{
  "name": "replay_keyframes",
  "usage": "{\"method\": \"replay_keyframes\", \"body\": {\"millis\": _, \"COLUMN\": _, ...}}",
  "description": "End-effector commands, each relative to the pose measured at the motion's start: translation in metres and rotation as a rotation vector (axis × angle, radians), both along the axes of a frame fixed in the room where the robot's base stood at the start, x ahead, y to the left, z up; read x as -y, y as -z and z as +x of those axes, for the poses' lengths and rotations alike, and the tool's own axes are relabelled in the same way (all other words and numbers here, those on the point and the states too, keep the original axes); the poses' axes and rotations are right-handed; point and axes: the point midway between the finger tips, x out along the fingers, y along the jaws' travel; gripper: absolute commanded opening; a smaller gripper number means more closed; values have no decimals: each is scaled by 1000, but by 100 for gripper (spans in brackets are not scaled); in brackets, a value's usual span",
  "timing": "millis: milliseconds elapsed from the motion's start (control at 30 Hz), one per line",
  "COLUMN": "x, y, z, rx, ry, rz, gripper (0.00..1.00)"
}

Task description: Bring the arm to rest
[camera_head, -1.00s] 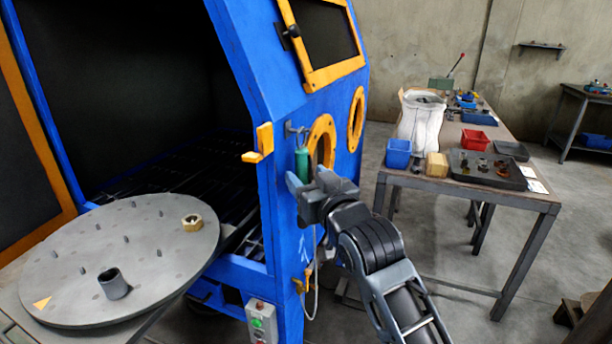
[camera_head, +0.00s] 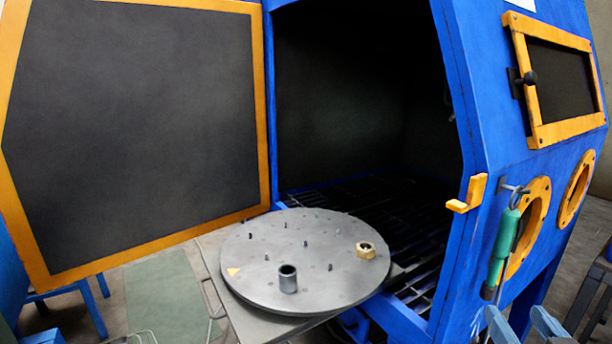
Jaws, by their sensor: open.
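My gripper (camera_head: 523,318) shows only at the lower right edge of the head view, as two grey-blue fingers standing apart with nothing between them. The rest of my arm is out of the frame. The fingers are just below a green-handled tool (camera_head: 505,235), which hangs from a hook (camera_head: 514,188) on the blue cabinet's side. The tool's dark lower end is close above the fingers; I cannot tell whether they touch.
The blue blast cabinet (camera_head: 472,105) stands open, its orange-edged door (camera_head: 130,130) swung left. A round grey turntable (camera_head: 265,250) sits at the opening, carrying a grey cylinder (camera_head: 288,279), a brass nut (camera_head: 365,250) and several pins. An orange latch (camera_head: 468,194) juts from the cabinet edge.

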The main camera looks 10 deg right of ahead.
Motion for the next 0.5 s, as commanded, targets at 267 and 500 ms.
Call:
{"method": "replay_keyframes", "body": {"millis": 267, "x": -63, "y": 58, "z": -85, "rx": -87, "ry": -140, "rz": 5, "gripper": 59}}
{"method": "replay_keyframes", "body": {"millis": 500, "x": -104, "y": 80, "z": -165, "rx": -144, "ry": -238, "rz": 27, "gripper": 59}}
